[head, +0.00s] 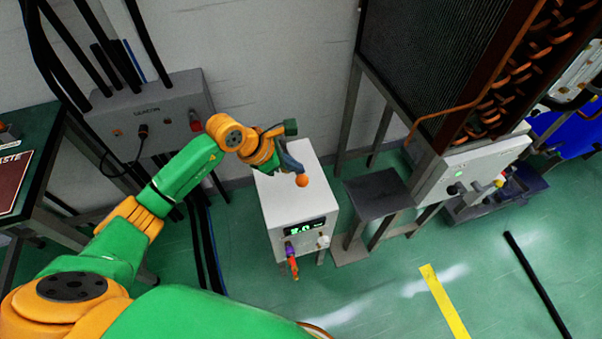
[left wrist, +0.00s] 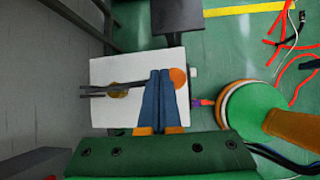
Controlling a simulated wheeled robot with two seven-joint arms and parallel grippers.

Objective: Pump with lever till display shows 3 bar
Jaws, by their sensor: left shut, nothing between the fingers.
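The white pump box (head: 285,198) stands on the floor near the wall. Its lever ends in an orange knob (head: 301,181) above the box top; in the left wrist view the dark lever rod (left wrist: 98,89) and the knob (left wrist: 179,77) show over the box. The green-lit display (head: 304,228) is on the box front; its digits are too small to read surely. My left gripper (head: 297,168) is shut and empty at the knob. In the left wrist view its blue fingers (left wrist: 161,73) lie beside the knob and cover part of the lever. My right gripper is not in view.
A grey wall box (head: 150,115) with cables is at the left. A dark stool-like stand (head: 377,193) is right of the pump box, beside a tall rack with a grey control box (head: 465,170). A yellow floor stripe (head: 444,300) crosses open green floor at the right.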

